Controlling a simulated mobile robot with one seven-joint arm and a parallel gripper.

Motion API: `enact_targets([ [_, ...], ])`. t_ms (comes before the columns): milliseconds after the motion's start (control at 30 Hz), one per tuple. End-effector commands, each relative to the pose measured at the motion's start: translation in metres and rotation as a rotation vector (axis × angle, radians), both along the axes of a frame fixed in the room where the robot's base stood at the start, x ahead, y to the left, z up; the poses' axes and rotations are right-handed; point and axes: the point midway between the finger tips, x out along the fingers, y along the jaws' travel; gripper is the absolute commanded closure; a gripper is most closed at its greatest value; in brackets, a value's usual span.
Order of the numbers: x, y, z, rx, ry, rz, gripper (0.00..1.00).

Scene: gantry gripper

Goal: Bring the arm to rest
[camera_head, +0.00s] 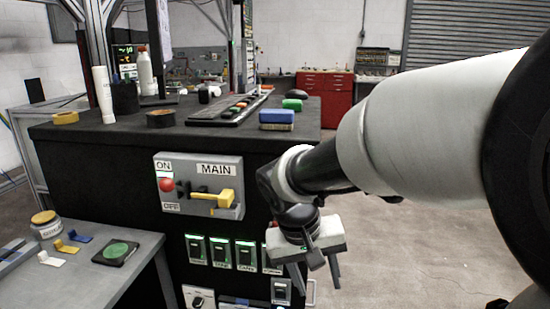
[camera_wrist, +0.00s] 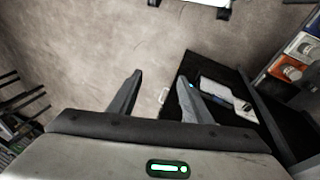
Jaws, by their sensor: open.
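My arm reaches in from the right in the head view. My gripper (camera_head: 322,272) hangs pointing down at its end, in front of the right part of the black cabinet (camera_head: 100,160). Its two fingers are apart with nothing seen between them. In the wrist view my gripper (camera_wrist: 155,95) also shows open, with bare floor (camera_wrist: 130,60) between and beyond the fingers. The gripper partly covers the lower right switches on the cabinet front.
The cabinet front carries a MAIN switch panel (camera_head: 198,185) with a yellow handle (camera_head: 215,199) and a row of breakers (camera_head: 220,252). A grey side table (camera_head: 70,280) stands at the lower left. A red drawer cabinet (camera_head: 325,95) stands behind. Floor (camera_head: 420,250) right of the gripper is clear.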

Motion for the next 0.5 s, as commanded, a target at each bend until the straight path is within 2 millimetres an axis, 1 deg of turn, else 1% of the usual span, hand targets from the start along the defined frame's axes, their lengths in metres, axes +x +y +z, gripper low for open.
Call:
enact_targets([
  [33,-0.014,-0.014,0.016,0.054,-0.027,-0.012,0.55],
  [100,-0.033,-0.026,0.031,0.115,-0.06,-0.008,0.55],
  [200,-0.058,-0.038,0.047,0.18,-0.114,0.002,0.55],
  [300,-0.078,-0.046,0.057,0.218,-0.168,0.013,0.55],
  [500,-0.107,-0.054,0.069,0.254,-0.262,0.031,0.55],
])
